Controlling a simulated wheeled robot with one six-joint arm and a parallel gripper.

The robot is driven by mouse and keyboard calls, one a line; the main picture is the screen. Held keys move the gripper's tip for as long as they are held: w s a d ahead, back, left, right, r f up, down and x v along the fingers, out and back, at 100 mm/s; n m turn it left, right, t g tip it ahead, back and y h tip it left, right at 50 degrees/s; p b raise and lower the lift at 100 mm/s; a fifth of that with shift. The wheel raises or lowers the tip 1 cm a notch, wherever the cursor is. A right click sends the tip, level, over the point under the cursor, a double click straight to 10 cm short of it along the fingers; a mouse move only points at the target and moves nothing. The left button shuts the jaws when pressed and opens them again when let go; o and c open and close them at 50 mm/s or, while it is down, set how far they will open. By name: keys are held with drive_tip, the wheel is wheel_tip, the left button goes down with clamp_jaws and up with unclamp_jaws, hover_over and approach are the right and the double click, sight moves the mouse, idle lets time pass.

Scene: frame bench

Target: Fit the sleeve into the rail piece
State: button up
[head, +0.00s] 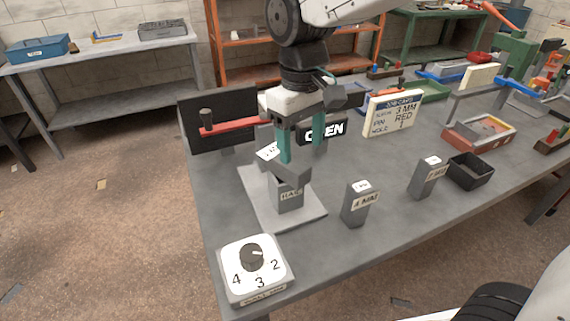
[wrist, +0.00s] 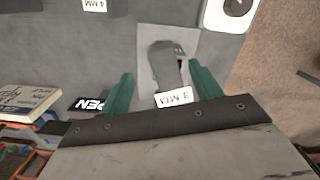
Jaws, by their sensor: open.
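A grey piece (head: 290,197) with a front label that seems to read RAIL stands on a pale plate (head: 300,222). A grey block labelled 3 MM (head: 268,151) is at its upper back; it also shows in the wrist view (wrist: 174,98). I cannot tell whether it is seated in the piece or only against it. My gripper (head: 303,146) is open, its green fingers on either side of the 3 MM block, with visible gaps in the wrist view (wrist: 163,88). One finger hides part of the block in the head view.
A 4 MM block (head: 357,205) and another labelled block (head: 427,178) stand to the right, near a black bin (head: 470,171). A dial box (head: 253,268) is at the front. A black panel with a red lever (head: 234,128), an OPEN sign (head: 325,131) and a card (head: 394,113) stand behind.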

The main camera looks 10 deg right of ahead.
drive_tip(key=w+a, duration=0.1)
drive_tip(key=w+r, duration=0.1)
drive_tip(key=w, duration=0.1)
drive_tip(key=shift+a+r+n+t, duration=0.1)
drive_tip(key=shift+a+n+t, duration=0.2)
drive_tip(key=shift+a+t, duration=0.1)
drive_tip(key=f, duration=0.7)
drive_tip(key=shift+s+a+f, duration=0.15)
drive_tip(key=shift+a+f, duration=0.15)
drive_tip(key=shift+a, duration=0.1)
drive_tip(key=c, duration=1.3)
clamp_jaws()
drive_tip(key=shift+r, duration=0.15)
